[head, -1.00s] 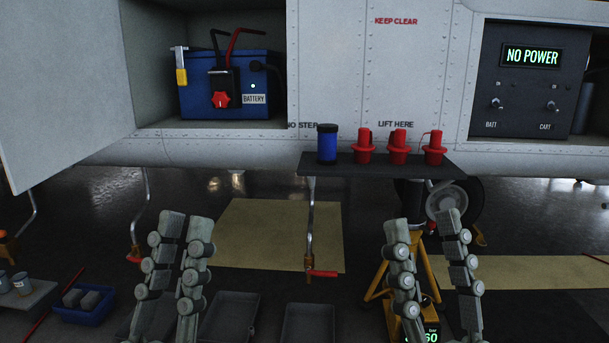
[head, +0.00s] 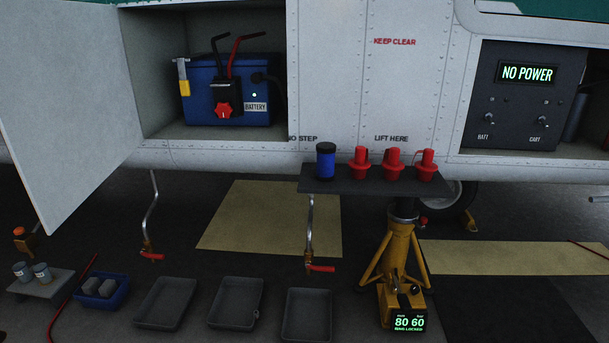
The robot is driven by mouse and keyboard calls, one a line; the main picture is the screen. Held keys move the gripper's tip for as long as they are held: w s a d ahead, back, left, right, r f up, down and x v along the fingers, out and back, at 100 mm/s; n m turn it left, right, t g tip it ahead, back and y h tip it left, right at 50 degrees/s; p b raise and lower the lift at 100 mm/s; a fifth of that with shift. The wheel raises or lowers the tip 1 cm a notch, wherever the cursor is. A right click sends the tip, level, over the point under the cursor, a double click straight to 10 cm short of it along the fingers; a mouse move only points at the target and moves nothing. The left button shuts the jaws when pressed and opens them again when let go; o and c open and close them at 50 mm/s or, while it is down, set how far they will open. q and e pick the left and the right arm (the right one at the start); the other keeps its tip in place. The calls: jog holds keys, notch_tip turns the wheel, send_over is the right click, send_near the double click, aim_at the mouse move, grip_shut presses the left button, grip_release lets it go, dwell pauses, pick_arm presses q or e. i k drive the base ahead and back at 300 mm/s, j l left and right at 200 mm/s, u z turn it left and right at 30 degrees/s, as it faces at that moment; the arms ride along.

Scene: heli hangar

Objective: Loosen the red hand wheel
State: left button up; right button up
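The red hand wheel (head: 222,109) sits on the front of a black connector (head: 232,91) at the battery. The blue battery (head: 199,104) stands in the open bay on the left, with a small green light and a BATTERY label. A black cable handle and a red one rise from the connector. Neither of my grippers shows now, so nothing of mine is seen touching the wheel.
The bay door (head: 70,110) hangs open on the left. A dark shelf (head: 350,187) below the hull bears a blue canister (head: 325,160) and several red plugs. A yellow jack (head: 397,250) stands under it. Trays (head: 307,338) lie on the floor. The panel screen (head: 527,73) reads NO POWER.

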aim_at(223, 109)
jog(key=i+j, duration=0.25)
jog(key=j, duration=0.2)
jog(key=i+j, duration=0.3)
jog(key=i+j+z, duration=0.1)
jog(key=i+j, duration=0.15)
jog(key=j, duration=1.65)
jog(key=i+z, duration=0.05)
jog(key=i, duration=0.05)
